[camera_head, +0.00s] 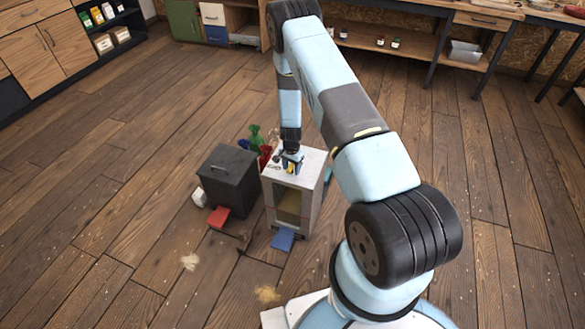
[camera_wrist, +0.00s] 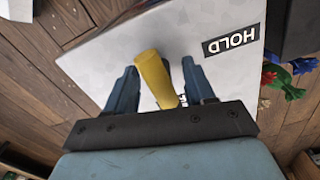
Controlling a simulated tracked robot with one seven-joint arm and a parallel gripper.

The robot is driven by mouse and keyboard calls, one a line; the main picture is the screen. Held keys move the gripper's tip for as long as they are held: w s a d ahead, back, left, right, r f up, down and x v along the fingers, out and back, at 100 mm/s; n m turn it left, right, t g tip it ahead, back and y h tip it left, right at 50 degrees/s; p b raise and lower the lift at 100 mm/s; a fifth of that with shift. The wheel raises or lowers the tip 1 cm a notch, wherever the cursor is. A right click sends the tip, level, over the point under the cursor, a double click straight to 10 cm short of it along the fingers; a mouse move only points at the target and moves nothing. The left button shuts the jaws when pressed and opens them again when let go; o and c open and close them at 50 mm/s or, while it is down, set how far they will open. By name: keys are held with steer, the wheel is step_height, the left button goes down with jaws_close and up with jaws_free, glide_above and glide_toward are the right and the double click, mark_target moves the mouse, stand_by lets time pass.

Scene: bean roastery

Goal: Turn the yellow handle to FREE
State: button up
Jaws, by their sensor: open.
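The yellow handle (camera_wrist: 155,77) stands between the two fingers of my gripper (camera_wrist: 160,78) in the wrist view, with a gap showing on either side. It rises from the pale top of a cabinet (camera_wrist: 112,50). A black label reading HOLD (camera_wrist: 231,40) lies on that top, to the right of the handle. No FREE label shows. In the head view my gripper (camera_head: 291,166) is over the top of the light grey cabinet (camera_head: 312,187), and the handle is mostly hidden by it.
A dark lidded bin (camera_head: 228,180) stands left of the cabinet. Red (camera_head: 219,216) and blue (camera_head: 283,239) flaps stick out low in front. Green and red items (camera_head: 257,140) stand behind. The wooden floor around is mostly clear, with small tan heaps (camera_head: 266,293).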

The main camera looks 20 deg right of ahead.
step_height(320, 180, up, 14)
steer(key=shift+f, duration=0.2)
stand_by(0.4)
stand_by(0.4)
step_height(320, 180, up, 18)
steer(key=n+t, duration=0.1)
steer(key=n, duration=0.1)
glide_above(291, 164)
steer(key=s+a, duration=0.1)
steer(key=s+r+n+t+y, duration=0.1)
steer(key=s+r, duration=0.3)
steer(key=r, duration=0.5)
steer(key=s+r+n+t, duration=0.1)
steer(key=s+r, duration=0.3)
steer(key=r, duration=0.5)
steer(key=s+r+n+t, duration=0.1)
steer(key=s+r+n, duration=0.1)
steer(key=s+r, duration=0.3)
steer(key=s+d+r+n, duration=0.1)
steer(key=s+r, duration=0.5)
steer(key=s, duration=0.8)
steer(key=s+r+n+t+h, duration=0.1)
steer(key=s+r+n, duration=0.1)
steer(key=s+r, duration=0.3)
steer(key=s, duration=0.4)
steer(key=shift+s+d+r+n+t, duration=0.15)
steer(key=shift+s+d+n+t, duration=0.05)
steer(key=shift+d+n+t, duration=0.15)
